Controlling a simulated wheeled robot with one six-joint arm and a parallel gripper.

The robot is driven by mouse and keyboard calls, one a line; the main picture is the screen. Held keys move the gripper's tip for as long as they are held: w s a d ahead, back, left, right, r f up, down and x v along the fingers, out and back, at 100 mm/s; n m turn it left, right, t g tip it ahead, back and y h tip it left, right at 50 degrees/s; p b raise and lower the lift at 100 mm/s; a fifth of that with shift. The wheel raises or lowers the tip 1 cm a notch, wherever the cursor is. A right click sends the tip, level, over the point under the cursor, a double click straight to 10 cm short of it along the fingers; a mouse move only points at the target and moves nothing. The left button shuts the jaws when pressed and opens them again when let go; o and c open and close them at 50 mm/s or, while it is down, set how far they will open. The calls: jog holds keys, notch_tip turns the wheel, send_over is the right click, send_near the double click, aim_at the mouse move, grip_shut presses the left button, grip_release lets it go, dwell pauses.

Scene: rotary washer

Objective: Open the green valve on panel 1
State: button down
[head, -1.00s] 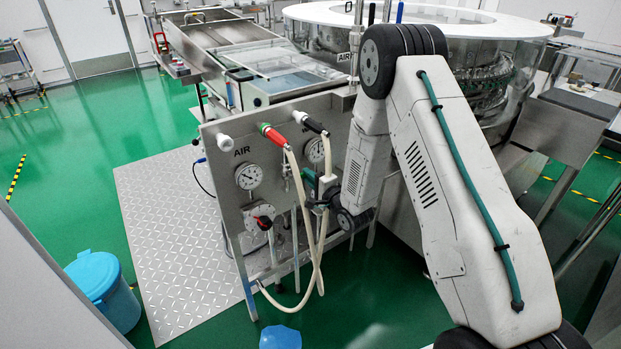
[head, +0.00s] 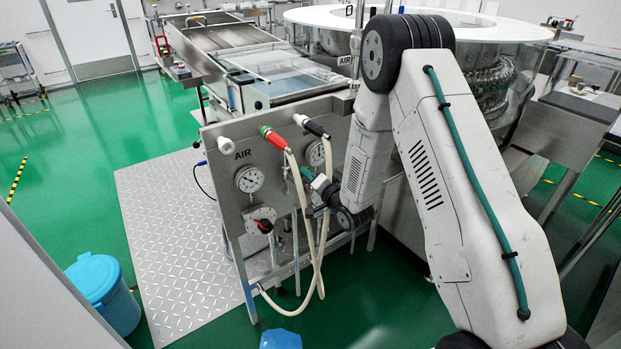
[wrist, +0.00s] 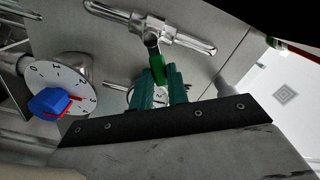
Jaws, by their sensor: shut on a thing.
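The green valve handle (wrist: 154,70) shows in the wrist view, on a metal pipe fitting on the panel. My gripper (wrist: 161,80) has its two green fingers on either side of the handle and is shut on it. Part of the handle is hidden between the fingers. In the head view, my gripper (head: 309,176) is at the right part of the steel panel (head: 232,206), beside the hoses. The valve cannot be made out clearly there, behind my wrist and the hoses.
A blue knob with a red pointer (wrist: 48,103) sits on a numbered dial left of my gripper. Cream hoses (head: 318,255) hang from red (head: 275,138) and black (head: 312,126) connectors close to my wrist. A blue bin (head: 103,290) stands on the floor at left.

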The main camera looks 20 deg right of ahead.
aim_at(299, 175)
jog(key=shift+s+a+r+n, duration=0.25)
jog(key=shift+a+n, duration=0.3)
jog(key=shift+n, duration=1.35)
jog(key=shift+s+a+r+n, duration=0.1)
jog(key=shift+a+r+n, duration=0.4)
jog(key=shift+n, duration=1.4)
jog(key=shift+s+a+r+n, duration=0.2)
jog(key=shift+a+n, duration=0.45)
jog(key=shift+n, duration=1.25)
jog(key=c, duration=1.4)
grip_release()
jog(key=shift+o, duration=0.2)
jog(key=shift+s, duration=0.1)
jog(key=v, duration=0.7)
jog(key=shift+s, duration=0.3)
